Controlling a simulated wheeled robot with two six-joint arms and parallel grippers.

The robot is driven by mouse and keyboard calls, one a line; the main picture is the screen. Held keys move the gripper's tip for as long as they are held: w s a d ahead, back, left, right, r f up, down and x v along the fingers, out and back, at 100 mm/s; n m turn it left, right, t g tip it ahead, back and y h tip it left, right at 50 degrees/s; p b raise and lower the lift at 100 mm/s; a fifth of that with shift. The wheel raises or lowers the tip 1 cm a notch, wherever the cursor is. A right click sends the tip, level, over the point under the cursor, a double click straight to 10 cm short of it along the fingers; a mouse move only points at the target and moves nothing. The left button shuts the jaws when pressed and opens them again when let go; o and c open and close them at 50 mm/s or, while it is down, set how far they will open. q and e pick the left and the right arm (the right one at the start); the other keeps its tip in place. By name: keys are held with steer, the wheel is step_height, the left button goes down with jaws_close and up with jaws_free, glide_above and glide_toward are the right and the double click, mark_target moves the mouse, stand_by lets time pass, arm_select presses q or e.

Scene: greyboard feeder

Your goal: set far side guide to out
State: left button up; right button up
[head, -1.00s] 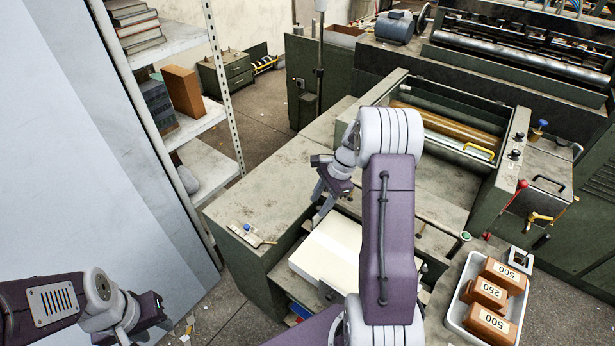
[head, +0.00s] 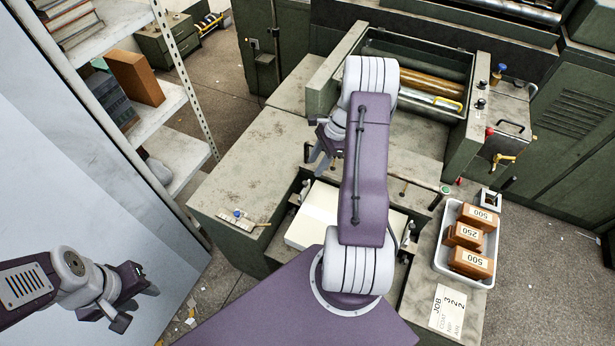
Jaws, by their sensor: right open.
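My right gripper (head: 315,163) is open and empty, pointing down above the far left edge of the feeder bay. A white board stack (head: 312,215) lies in the bay below it. A small grey upright fitting (head: 304,190) stands at the stack's far left edge, just below my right gripper; it may be a side guide, but its setting is too small to read. Another small fitting (head: 409,232) stands at the stack's right, partly behind my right arm. My arm hides the middle of the bay. My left gripper (head: 138,304) is open and empty at the lower left, away from the feeder.
A white tray (head: 437,262) with brown weights marked 500 and 250 stands on the right bench, near a job card (head: 447,308). A shelf (head: 165,110) stands at the left. A small ruler-like plate with a blue knob (head: 238,217) sits on the left bench top.

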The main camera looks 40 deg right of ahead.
mark_target(305, 182)
steer(key=p+x, duration=0.2)
steer(key=x, duration=0.6)
steer(key=shift+f, duration=0.1)
jaws_close()
steer(key=shift+w, duration=0.1)
stand_by(0.9)
